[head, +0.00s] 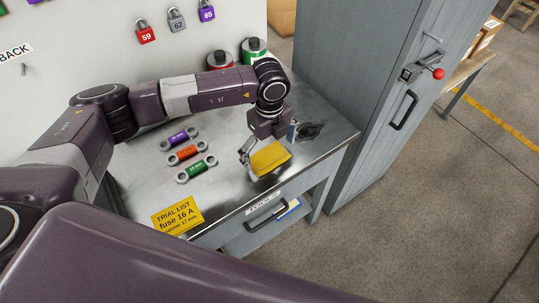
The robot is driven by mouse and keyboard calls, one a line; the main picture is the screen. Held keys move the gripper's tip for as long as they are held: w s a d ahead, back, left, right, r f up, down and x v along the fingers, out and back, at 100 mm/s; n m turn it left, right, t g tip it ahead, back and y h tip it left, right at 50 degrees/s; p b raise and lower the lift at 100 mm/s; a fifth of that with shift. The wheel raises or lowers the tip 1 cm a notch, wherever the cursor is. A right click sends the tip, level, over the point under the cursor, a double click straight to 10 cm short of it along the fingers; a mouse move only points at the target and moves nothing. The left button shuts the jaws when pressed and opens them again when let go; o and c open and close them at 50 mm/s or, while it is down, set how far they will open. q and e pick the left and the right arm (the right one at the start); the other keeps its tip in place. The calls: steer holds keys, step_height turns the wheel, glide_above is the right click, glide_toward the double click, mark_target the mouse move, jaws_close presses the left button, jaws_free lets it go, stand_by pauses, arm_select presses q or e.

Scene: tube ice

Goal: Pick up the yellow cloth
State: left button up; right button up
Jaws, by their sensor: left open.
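The yellow cloth (269,158) lies as a small folded pad near the front right of the metal bench top. My left gripper (268,150) points down at the cloth from behind and above. Its jaws are open, with one finger at the left of the cloth and the other side partly hidden behind it. I cannot tell whether the fingers touch the cloth. My right gripper is not in view.
A yellow note (178,215) sits at the bench's front edge. A drawer (272,220) stands open below. A grey cabinet (360,100) rises at right.

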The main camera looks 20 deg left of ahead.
mark_target(270, 155)
arm_select(q)
steer(key=c, duration=0.9)
steer(key=shift+c, duration=0.2)
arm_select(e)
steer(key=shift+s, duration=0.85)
arm_select(q)
steer(key=shift+r, duration=0.15)
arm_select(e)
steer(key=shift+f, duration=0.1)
arm_select(q)
step_height(270, 155, up, 16)
steer(key=b, duration=0.4)
step_height(270, 155, up, 3)
steer(key=shift+f+b, duration=0.15)
steer(key=shift+b, duration=0.2)
jaws_close()
steer(key=shift+r, duration=0.55)
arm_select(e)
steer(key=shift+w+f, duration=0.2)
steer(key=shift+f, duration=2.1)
